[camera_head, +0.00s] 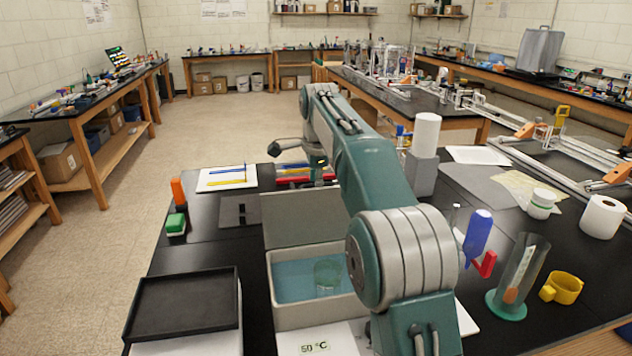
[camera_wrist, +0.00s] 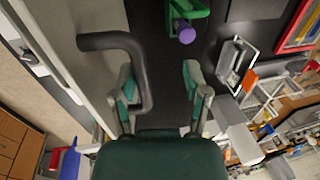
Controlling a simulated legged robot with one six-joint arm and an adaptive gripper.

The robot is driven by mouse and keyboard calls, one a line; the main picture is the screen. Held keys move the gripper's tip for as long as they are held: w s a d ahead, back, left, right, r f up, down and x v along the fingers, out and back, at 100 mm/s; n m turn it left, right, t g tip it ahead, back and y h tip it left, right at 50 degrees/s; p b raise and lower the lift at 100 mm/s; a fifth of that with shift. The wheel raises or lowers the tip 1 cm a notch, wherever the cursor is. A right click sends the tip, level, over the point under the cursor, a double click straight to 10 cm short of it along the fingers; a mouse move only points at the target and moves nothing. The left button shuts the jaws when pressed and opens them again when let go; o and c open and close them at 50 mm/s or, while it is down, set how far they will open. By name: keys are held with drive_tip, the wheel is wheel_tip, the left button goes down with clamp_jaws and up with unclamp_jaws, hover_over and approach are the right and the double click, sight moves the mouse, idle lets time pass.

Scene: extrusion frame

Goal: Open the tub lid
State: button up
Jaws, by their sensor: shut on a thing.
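The tub (camera_head: 287,315) stands open on the black bench in the head view, with blue water and a clear beaker (camera_head: 328,274) inside. Its grey lid (camera_head: 305,220) stands raised at the tub's far side. My gripper (camera_head: 318,172) is behind the lid's upper edge, mostly hidden by the lid and my arm. In the wrist view, the grey lid (camera_wrist: 85,75) runs along the left, with a dark bent handle (camera_wrist: 138,60) sticking out from it. My gripper (camera_wrist: 160,82) has its fingers around the handle's outer part, which lies close to the left finger.
A black tray (camera_head: 185,303) lies left of the tub. A green block (camera_head: 176,224) and a white sheet with pens (camera_head: 226,179) lie farther back. A paper roll (camera_head: 427,132), a clear cylinder (camera_head: 522,268) and a yellow ring (camera_head: 562,288) stand to the right.

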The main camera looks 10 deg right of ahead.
drive_tip(key=r, duration=0.4)
drive_tip(key=s+r, duration=0.1)
drive_tip(key=r, duration=0.1)
drive_tip(key=shift+r, duration=0.3)
drive_tip(key=shift+s+r, duration=0.1)
drive_tip(key=shift+r, duration=0.2)
drive_tip(key=shift+s, duration=0.1)
drive_tip(key=shift+s+r, duration=0.25)
drive_tip(key=s+n+t, duration=0.2)
drive_tip(key=s+n, duration=0.8)
drive_tip(key=s, duration=0.9)
drive_tip(key=s+f+n+t, duration=0.1)
drive_tip(key=s+f+n, duration=0.7)
drive_tip(key=s+f, duration=0.6)
drive_tip(key=s, duration=0.4)
drive_tip(key=shift+f, duration=0.4)
